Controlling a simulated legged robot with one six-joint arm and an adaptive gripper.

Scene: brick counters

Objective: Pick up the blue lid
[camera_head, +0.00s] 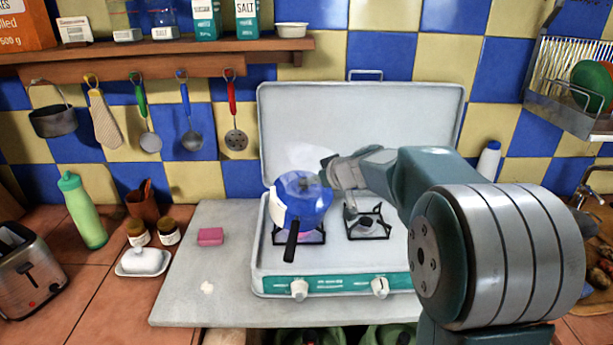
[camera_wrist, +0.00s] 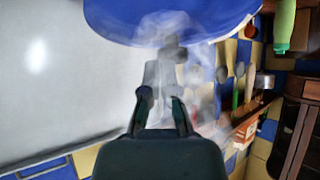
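The blue lid (camera_head: 304,203) is over a pot on the left burner of the white stove, with a dark knob near its top. A white patch shows at its left side, and a black handle (camera_head: 291,241) points toward the front. In the wrist view the lid's blue surface (camera_wrist: 165,16) fills the top edge. My gripper (camera_head: 327,170) reaches in from the right, beside the knob. In the wrist view my gripper's fingers (camera_wrist: 168,72) point at the knob (camera_wrist: 173,49). Steam blurs the fingertips, so I cannot tell whether they hold the knob.
The stove's right burner (camera_head: 367,223) is empty. The raised stove cover (camera_head: 365,120) stands behind. A pink sponge (camera_head: 210,237) lies left of the stove. A green bottle (camera_head: 83,210), jars, a butter dish (camera_head: 143,261) and a toaster (camera_head: 27,272) stand farther left. Utensils hang above.

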